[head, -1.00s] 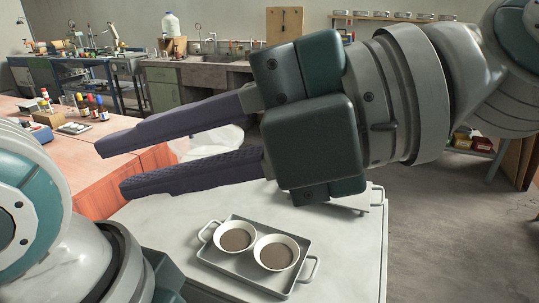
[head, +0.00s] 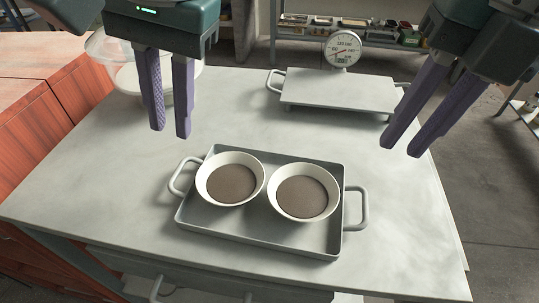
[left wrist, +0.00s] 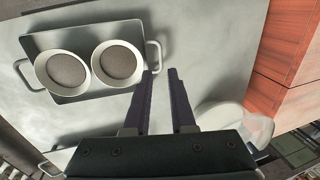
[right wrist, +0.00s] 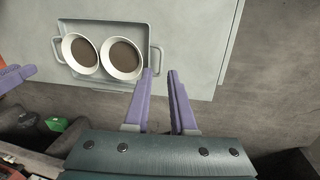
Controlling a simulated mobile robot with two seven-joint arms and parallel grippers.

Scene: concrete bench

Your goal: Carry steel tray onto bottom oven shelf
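The steel tray (head: 262,236) lies on the grey bench top (head: 110,190), with a loop handle at its left end (head: 180,176) and another at its right end (head: 362,208). Two white bowls with brown contents stand in it, a left bowl (head: 230,156) and a right bowl (head: 303,215). My left gripper (head: 170,133) is open and empty, above the bench behind the tray's left end. My right gripper (head: 400,148) is open and empty, above and behind the tray's right end. Both wrist views show the tray (left wrist: 70,98) (right wrist: 105,80) beyond parted fingers. I cannot identify an oven shelf.
A scale with a round dial (head: 342,48) and a flat plate (head: 340,92) stands at the bench's back. A white bowl-like container (head: 128,78) is behind my left gripper. Reddish wooden cabinets (head: 35,110) adjoin the bench on the left. The bench right of the tray is clear.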

